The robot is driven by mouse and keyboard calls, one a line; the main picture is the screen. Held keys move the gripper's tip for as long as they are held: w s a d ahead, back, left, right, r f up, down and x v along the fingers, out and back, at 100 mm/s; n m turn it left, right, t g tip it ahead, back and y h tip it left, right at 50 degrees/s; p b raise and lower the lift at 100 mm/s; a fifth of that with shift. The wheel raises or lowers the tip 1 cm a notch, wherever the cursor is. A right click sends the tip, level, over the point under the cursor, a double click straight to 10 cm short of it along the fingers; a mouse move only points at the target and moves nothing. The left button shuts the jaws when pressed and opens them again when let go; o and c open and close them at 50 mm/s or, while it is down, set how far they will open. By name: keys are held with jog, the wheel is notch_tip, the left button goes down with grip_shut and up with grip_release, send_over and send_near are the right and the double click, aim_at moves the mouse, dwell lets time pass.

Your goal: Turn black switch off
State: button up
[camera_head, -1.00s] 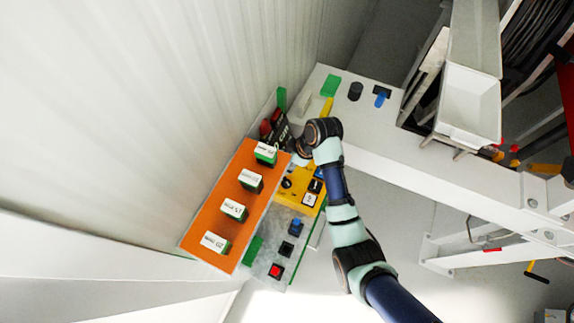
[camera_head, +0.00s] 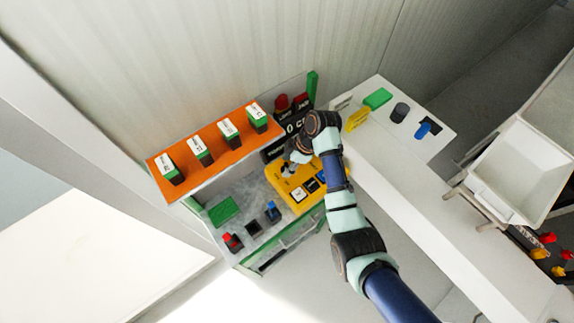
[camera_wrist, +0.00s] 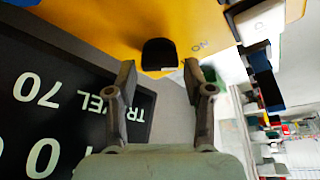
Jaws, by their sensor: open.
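The black switch (camera_wrist: 160,54) sits on a yellow panel (camera_wrist: 95,20) in the wrist view, with an "ON" label to its right. My gripper (camera_wrist: 160,78) is open, and its two fingers point at the panel, one on each side of the switch's lower end. The fingers look close to the switch, but I cannot tell whether they touch it. In the head view the yellow box (camera_head: 299,195) lies under my wrist, and my arm hides part of it. The black switch is hard to make out there.
A black sign with white lettering (camera_wrist: 50,110) lies left of my fingers. An orange shelf (camera_head: 215,155) with several green-and-white blocks stands to the left. A grey panel holds a red button (camera_head: 232,242) and a blue one (camera_head: 272,211). A white bench (camera_head: 390,165) extends right.

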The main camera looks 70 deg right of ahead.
jog(key=shift+w+f, duration=0.15)
jog(key=shift+f, duration=0.35)
